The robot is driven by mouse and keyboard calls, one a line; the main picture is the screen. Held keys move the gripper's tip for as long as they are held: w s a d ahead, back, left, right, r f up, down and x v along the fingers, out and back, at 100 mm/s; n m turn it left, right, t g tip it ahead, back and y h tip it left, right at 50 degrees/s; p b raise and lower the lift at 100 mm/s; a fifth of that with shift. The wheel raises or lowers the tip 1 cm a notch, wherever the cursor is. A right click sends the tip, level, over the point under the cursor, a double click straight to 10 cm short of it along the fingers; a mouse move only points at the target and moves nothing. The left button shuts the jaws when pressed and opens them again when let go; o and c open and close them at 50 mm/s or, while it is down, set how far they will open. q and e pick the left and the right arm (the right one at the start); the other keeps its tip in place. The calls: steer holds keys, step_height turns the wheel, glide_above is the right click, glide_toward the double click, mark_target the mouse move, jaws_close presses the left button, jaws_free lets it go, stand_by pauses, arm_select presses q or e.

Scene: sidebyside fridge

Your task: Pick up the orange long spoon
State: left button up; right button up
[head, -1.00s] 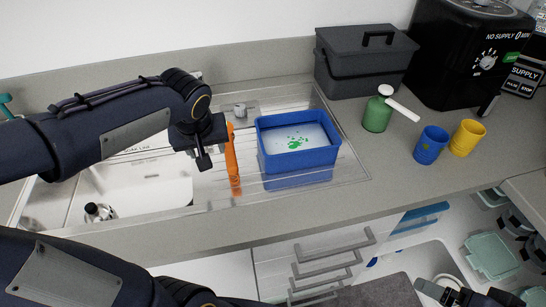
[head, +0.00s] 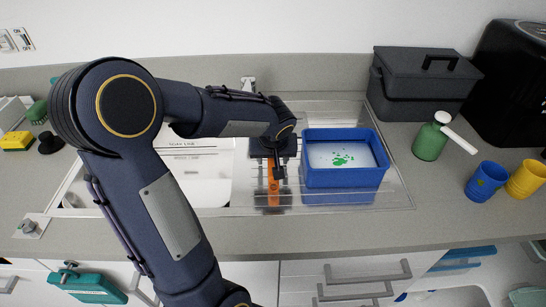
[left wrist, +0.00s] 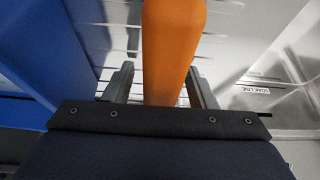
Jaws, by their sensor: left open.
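In the left wrist view the thick orange handle (left wrist: 170,40) passes between the two fingers of my left gripper (left wrist: 160,88). The fingers are open, one on each side of the handle, and a gap shows on the left side. The lower end of the spoon is hard to make out. My right gripper is not in view.
The blue tub holds pale liquid with green bits. A dark grey lidded box (head: 420,95), a green bottle (head: 430,143), a blue cup (head: 485,181) and a yellow cup (head: 525,180) stand on the right. A yellow sponge (head: 17,141) lies far left. White sink basin is left of the spoon.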

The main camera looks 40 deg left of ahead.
arm_select(q)
jaws_close()
stand_by(0.3)
steer(key=shift+r, duration=0.55)
step_height(320, 180, up, 2)
steer(key=shift+r, duration=0.2)
steer(key=s+d+r, duration=0.2)
steer(key=r, duration=0.1)
steer(key=s+d+r, duration=0.1)
steer(key=r, duration=0.1)
steer(key=shift+s+r, duration=0.15)
steer(key=shift+s, duration=0.15)
steer(key=s+d+r+b, duration=0.1)
steer(key=s+d+r, duration=0.3)
steer(key=s+d, duration=0.2)
steer(key=shift+s+r, duration=0.15)
steer(key=shift+s, duration=0.45)
